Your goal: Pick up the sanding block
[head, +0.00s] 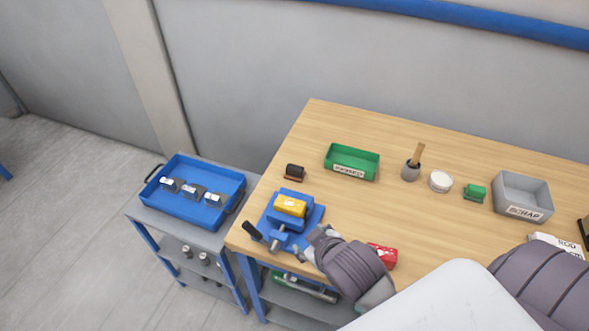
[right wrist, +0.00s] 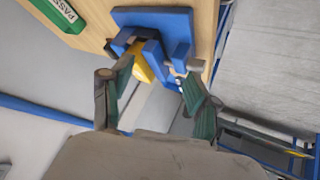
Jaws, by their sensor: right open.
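A small block with a dark top and an orange-brown underside, which looks like the sanding block (head: 294,172), lies on the wooden table behind the blue vise (head: 268,226). I cannot make it out in the right wrist view. My right gripper (head: 311,246) is at the vise's right side, nearer the front edge than the block and apart from it. In the right wrist view my right gripper (right wrist: 157,72) is open, with the vise (right wrist: 150,18) and its yellow piece (right wrist: 143,68) beyond the fingertips. The fingers look empty. My left gripper is not in view.
A yellow piece (head: 290,206) sits in the vise. A green tray (head: 352,173) stands right of the block. A red object (head: 382,256) is partly behind my arm. A grey scrap bin (head: 523,186) stands far right. A cart with a blue tray (head: 180,216) is left.

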